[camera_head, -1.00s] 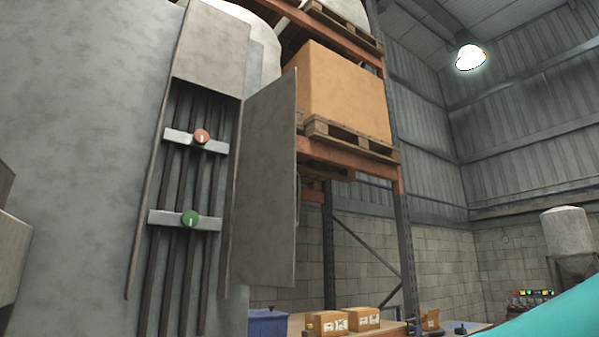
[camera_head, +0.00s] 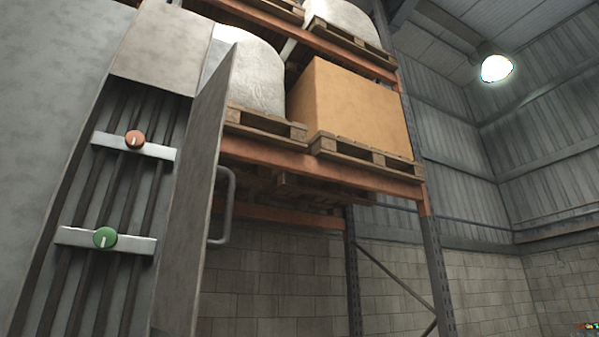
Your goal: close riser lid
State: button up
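The riser lid (camera_head: 196,190) is a grey metal door standing open at the right side of the riser recess, seen at a steep angle. Its grey bar handle (camera_head: 226,207) sticks out on the right face. Inside the open recess are dark vertical pipes (camera_head: 118,190), a red knob (camera_head: 135,140) on an upper bracket and a green knob (camera_head: 105,238) on a lower bracket. A grey fixed panel (camera_head: 163,52) covers the riser above the opening. The lid's lower end runs out of the picture. My gripper is not in view.
Behind the lid stands an orange pallet rack (camera_head: 320,172) with a large cardboard box (camera_head: 350,105) and wrapped loads on pallets. A block wall (camera_head: 275,275) is at the back. A large grey curved surface (camera_head: 50,90) fills the left.

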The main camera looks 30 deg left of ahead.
aim_at(175, 304)
jog(key=z, duration=0.1)
jog(key=i, duration=2.05)
jog(key=u, duration=5)
jog(key=k, duration=0.65)
jog(key=z, duration=1.5)
